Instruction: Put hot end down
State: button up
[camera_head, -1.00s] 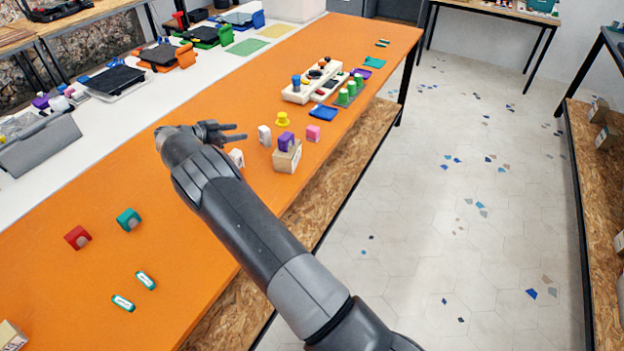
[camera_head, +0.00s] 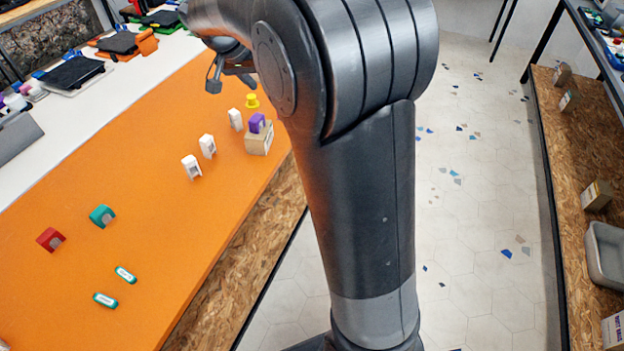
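My gripper (camera_head: 230,81) hangs over the orange table (camera_head: 140,180), left of my large arm link. Its two fingers are apart, and I see nothing between them. I cannot tell for sure which piece is the hot end. A purple piece (camera_head: 257,123) sits on a small cardboard box (camera_head: 259,140) at the table's right edge. Three white pieces (camera_head: 236,119), (camera_head: 208,146), (camera_head: 191,167) stand left of it. A yellow piece (camera_head: 252,101) stands behind the box. A red piece (camera_head: 50,239) and a teal piece (camera_head: 102,216) are at the front left.
Two teal-and-white labelled pieces (camera_head: 125,274), (camera_head: 105,300) lie near the front. Black-bedded printers stand on the white strip (camera_head: 60,130) at left. My arm hides the table's far right. Shelving with boxes (camera_head: 597,195) stands at right across the floor.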

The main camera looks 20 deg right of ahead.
jog(key=s+f+n+t+y, duration=0.1)
jog(key=s+n+t+y, duration=0.2)
jog(key=s, duration=2.8)
jog(key=n+y, duration=0.2)
jog(key=n, duration=0.2)
jog(key=shift+a, duration=0.35)
